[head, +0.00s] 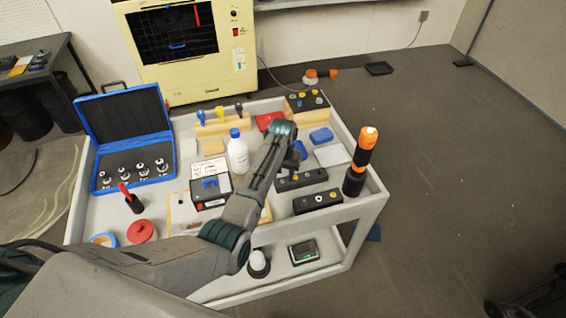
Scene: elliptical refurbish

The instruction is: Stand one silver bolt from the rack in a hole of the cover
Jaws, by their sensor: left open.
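My left arm reaches across the cart from the lower left. Its gripper (295,157) is open over the middle right of the cart, above a black block (300,180) with small round pieces on top. A second black block (318,202) in front of it carries small light and yellow pieces. Another black block (306,101) at the back right corner holds several small coloured pieces. Which block is the rack, and which pieces are silver bolts, is too small to tell. I cannot identify the cover for certain; my forearm hides part of the cart top. My right gripper is not in view.
An orange and black bottle-like tool (361,160) stands at the right edge. A white bottle (237,153) stands left of my arm. An open blue case (126,135) holds several metal parts. A red disc (141,231) lies near the front.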

